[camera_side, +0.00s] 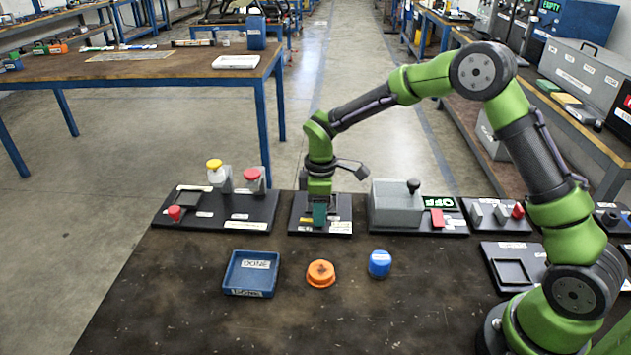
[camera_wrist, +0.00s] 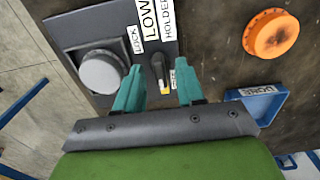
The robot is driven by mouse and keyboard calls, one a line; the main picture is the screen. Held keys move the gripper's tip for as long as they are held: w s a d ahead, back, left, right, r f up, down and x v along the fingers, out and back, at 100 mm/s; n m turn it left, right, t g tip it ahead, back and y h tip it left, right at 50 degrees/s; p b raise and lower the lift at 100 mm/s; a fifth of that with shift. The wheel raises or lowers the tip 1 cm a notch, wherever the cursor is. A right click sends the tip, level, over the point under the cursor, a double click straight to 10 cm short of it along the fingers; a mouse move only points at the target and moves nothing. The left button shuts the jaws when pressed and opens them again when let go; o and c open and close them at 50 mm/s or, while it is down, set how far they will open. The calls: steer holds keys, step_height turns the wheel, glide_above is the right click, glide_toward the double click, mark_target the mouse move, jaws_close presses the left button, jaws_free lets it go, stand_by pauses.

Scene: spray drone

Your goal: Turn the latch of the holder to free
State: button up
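The holder's dark panel (camera_wrist: 90,30) fills the upper left of the wrist view. It carries a grey round part (camera_wrist: 101,72) in a square seat. The latch (camera_wrist: 158,70) is a small dark lever with a pale yellowish end, beside a LOCK label (camera_wrist: 134,39). A second small label is partly hidden by a finger. My gripper (camera_wrist: 161,76) has its two teal fingers apart, one on each side of the latch; I cannot tell whether they touch it. In the side view my gripper (camera_side: 319,213) is low over the panel (camera_side: 299,226) and hides the latch.
A blue DONE tray (camera_side: 252,291), an orange round part (camera_side: 321,273) and a blue cap (camera_side: 380,263) lie in front. A panel with red and yellow knobs (camera_side: 240,212) is left. A grey box (camera_side: 397,210) with a black knob stands close on the right.

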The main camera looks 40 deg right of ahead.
step_height(320, 180, up, 17)
stand_by(0.6)
steer(key=shift+f, duration=0.1)
steer(key=s+d+r+m+t+y, duration=0.1)
steer(key=s+m, duration=0.5)
steer(key=s, duration=0.6)
steer(key=s+d+r+m+t+y, duration=0.1)
steer(key=s+r+m+t, duration=0.2)
steer(key=s, duration=0.9)
steer(key=m+t, duration=0.3)
steer(key=m, duration=0.1)
